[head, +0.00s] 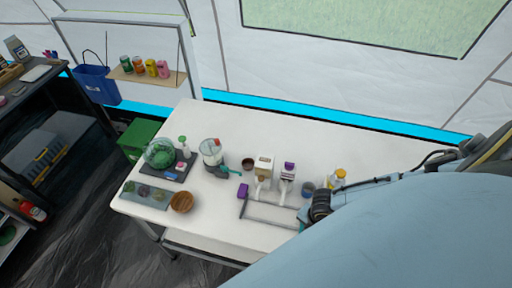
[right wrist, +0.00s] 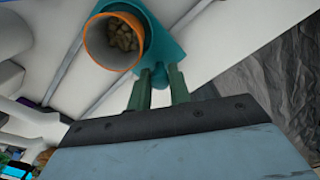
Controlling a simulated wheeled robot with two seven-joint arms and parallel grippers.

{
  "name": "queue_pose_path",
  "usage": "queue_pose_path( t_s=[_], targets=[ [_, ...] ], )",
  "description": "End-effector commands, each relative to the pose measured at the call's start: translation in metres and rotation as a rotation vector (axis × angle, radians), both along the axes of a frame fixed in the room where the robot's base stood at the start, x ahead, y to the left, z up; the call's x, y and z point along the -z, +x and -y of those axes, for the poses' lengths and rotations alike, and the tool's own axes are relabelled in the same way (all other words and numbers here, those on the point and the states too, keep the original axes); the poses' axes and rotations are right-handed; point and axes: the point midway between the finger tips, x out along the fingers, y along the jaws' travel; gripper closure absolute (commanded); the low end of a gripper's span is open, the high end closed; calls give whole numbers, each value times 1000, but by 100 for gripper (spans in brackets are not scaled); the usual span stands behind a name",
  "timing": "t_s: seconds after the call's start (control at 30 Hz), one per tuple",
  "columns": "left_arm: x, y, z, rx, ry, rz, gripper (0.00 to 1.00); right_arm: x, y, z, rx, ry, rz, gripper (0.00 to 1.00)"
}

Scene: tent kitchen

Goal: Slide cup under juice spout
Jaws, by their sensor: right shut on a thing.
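Two white dispensers, one with a brown top (head: 264,167) and one with a purple top (head: 288,171), stand left of the wrist, behind a grey rail frame (head: 270,213). My left gripper is out of view.
The white table (head: 350,140) is clear toward the back. A yellow-capped bottle (head: 338,178) and a blue-grey container (head: 308,188) stand close to my right wrist. A blender (head: 212,152), a wooden bowl (head: 182,202) and a small purple box (head: 243,190) are farther left.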

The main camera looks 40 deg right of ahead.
Motion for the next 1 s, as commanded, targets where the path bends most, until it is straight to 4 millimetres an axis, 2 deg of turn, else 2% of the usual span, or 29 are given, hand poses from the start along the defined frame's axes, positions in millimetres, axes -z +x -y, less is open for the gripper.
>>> queue_pose_path(
  t_s=[0.63,1.0],
  targets=[
    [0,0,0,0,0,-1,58,1,-41,34,0,-1,-4,93],
    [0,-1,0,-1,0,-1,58,0,-45,37,0,1,-2,93]
  ],
)
